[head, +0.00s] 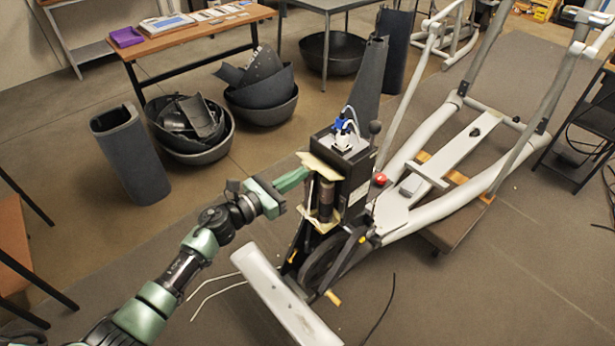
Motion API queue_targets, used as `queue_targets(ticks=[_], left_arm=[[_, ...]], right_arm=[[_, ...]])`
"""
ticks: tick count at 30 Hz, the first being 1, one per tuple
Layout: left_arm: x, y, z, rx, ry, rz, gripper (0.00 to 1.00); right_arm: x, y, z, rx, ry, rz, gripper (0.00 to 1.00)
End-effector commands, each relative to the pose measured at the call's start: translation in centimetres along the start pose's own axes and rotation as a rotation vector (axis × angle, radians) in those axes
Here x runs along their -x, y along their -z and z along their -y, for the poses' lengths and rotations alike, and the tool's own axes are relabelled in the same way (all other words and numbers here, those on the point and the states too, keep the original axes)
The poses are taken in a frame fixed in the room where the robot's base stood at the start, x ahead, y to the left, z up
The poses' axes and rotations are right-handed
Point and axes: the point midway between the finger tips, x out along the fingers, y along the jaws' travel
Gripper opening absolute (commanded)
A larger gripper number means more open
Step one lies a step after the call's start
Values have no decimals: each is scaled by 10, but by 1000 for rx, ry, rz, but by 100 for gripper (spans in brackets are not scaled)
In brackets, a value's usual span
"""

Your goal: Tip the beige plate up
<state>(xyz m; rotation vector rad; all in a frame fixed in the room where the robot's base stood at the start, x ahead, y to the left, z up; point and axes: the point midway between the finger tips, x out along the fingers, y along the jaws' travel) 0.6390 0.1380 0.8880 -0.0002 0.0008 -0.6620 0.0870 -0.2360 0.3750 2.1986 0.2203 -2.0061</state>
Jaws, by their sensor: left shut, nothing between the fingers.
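A beige plate (321,168) sticks out from the upper side of the black box of the elliptical, slanting in the picture. A second beige piece (322,224) sits lower, below a dark cylinder (325,198). My left gripper (303,174), green, reaches in from the left with its fingers together and empty. Its tips are at the left edge of the upper beige plate, at or just under it; I cannot tell if they touch. My right gripper is not in view.
The elliptical's frame (437,212) stretches to the right, with a flywheel (326,262) below. A white bar (284,300) lies in front. Black bins (190,155) and a dark cylinder-shaped bin (130,160) stand at the left. Floor is clear between them and the machine.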

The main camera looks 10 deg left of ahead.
Motion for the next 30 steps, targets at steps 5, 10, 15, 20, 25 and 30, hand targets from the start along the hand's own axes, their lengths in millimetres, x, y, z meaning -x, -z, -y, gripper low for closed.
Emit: queue_targets(ticks=[5, 10, 15, 20, 25, 30], left_arm=[[-3, -12, 0, -3, 1, 2, 0], [-6, -19, 0, -1, 2, 1, 0], [-9, -28, 0, -2, 1, 1, 0], [-10, -32, 0, -1, 0, 1, 0], [-11, -31, 0, -1, 0, 1, 0], [-11, -32, 0, -1, 0, 1, 0]], right_arm=[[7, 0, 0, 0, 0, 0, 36], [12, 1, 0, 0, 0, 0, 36], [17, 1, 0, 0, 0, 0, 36], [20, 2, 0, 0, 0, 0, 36], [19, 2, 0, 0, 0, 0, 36], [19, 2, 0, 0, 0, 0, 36]])
